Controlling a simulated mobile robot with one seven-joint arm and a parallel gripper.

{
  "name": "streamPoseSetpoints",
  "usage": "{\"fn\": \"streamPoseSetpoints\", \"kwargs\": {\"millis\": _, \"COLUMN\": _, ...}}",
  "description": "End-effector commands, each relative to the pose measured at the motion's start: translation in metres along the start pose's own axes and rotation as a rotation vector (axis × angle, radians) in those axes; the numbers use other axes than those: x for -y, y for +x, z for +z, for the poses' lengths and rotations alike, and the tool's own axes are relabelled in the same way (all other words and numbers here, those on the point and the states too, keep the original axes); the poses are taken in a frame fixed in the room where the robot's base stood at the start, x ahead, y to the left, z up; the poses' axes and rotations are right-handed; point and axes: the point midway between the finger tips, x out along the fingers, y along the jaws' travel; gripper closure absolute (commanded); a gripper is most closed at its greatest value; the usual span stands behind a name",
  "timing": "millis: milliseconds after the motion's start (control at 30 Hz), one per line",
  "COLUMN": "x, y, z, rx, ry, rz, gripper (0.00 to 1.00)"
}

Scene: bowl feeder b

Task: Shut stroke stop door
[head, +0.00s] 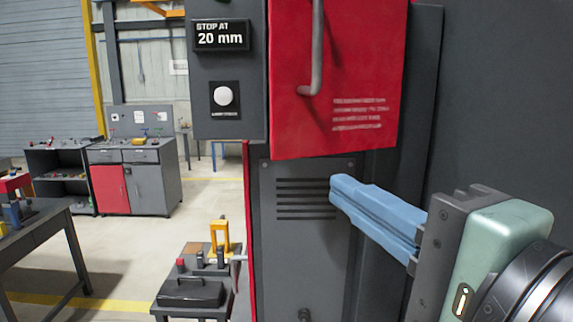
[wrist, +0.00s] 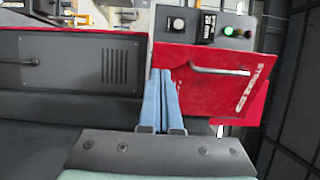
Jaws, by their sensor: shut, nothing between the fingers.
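The red door (head: 345,125) with a grey bar handle (head: 315,60) and small printed text fills the upper middle of the head view. The same door shows in the wrist view (wrist: 200,90), with its handle (wrist: 220,71) lying sideways. The door's lower edge looks slanted against the grey cabinet front, and I cannot tell how far ajar it stands. My gripper (head: 335,190) is shut and empty, its blue fingers just below the door's lower edge in the head view. In the wrist view the fingertips (wrist: 161,72) overlap the door's left end; contact is unclear.
A grey panel with a "STOP AT 20 mm" display (head: 220,37) and a white button (head: 223,96) stands left of the door. A vented grey panel (head: 305,215) lies below. A small table with a black case (head: 191,293) stands lower left. Floor farther left is partly clear.

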Motion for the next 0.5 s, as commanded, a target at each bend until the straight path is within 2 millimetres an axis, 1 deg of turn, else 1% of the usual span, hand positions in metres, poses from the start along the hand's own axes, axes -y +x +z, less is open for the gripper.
{"fn": "streamPoseSetpoints", "kwargs": {"millis": 67, "x": -0.005, "y": -0.006, "z": 0.004, "rx": 0.000, "ry": -0.007, "rz": 0.010, "gripper": 1.00}}
{"fn": "streamPoseSetpoints", "kwargs": {"millis": 167, "x": -0.005, "y": -0.002, "z": 0.006, "rx": 0.004, "ry": -0.006, "rz": 0.015, "gripper": 1.00}}
{"fn": "streamPoseSetpoints", "kwargs": {"millis": 267, "x": -0.004, "y": 0.011, "z": 0.005, "rx": 0.006, "ry": -0.004, "rz": 0.016, "gripper": 1.00}}
{"fn": "streamPoseSetpoints", "kwargs": {"millis": 367, "x": -0.003, "y": 0.031, "z": 0.006, "rx": 0.006, "ry": -0.003, "rz": 0.016, "gripper": 1.00}}
{"fn": "streamPoseSetpoints", "kwargs": {"millis": 500, "x": -0.003, "y": 0.062, "z": 0.005, "rx": 0.005, "ry": -0.004, "rz": 0.016, "gripper": 1.00}}
